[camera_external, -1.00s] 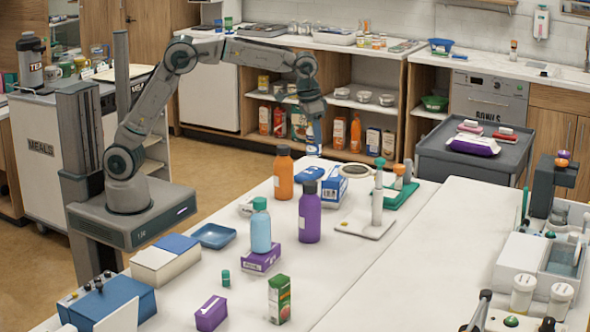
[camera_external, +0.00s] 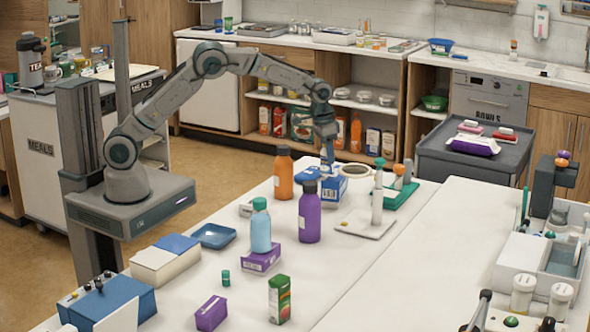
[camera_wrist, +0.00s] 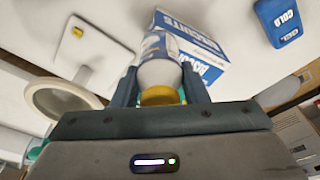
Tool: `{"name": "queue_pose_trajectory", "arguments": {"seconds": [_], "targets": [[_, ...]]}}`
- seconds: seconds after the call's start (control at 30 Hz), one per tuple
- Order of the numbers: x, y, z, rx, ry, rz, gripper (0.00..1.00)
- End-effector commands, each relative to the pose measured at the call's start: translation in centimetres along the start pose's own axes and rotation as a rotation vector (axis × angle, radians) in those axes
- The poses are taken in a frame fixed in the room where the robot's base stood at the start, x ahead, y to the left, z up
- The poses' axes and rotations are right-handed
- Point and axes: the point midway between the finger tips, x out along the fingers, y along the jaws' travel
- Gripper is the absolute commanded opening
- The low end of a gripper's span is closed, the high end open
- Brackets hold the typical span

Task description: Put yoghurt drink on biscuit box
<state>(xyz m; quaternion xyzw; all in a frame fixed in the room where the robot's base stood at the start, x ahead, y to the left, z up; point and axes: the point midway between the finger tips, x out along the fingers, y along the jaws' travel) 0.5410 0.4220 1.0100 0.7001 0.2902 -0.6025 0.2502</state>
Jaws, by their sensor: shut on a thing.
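My gripper (camera_external: 328,158) is shut on the yoghurt drink (camera_wrist: 160,72), a white and blue bottle with a yellow cap, held between the two fingers in the wrist view. The biscuit box (camera_external: 334,191) is blue and white and lies on the white table. In the wrist view the box (camera_wrist: 208,48) shows its lettering just beyond and to the right of the bottle. The bottle's far end overlaps the box in the picture; I cannot tell whether it touches. In the external view the bottle is mostly hidden at the fingers.
A blue cold pack (camera_external: 308,174) lies left of the box, also in the wrist view (camera_wrist: 281,20). Orange (camera_external: 283,175) and purple (camera_external: 309,215) bottles stand nearby. A white stand (camera_external: 376,205) and a round ring-like item (camera_external: 356,170) are to the right.

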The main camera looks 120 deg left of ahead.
Motion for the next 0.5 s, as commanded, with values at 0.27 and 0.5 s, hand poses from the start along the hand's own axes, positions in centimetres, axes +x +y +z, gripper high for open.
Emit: {"name": "queue_pose_trajectory", "arguments": {"seconds": [0.27,0.5], "targets": [[1.3,0.0,0.2,0.0,0.001,0.0,0.15],[1.8,0.0,0.3,0.001,0.001,0.0,0.15]]}}
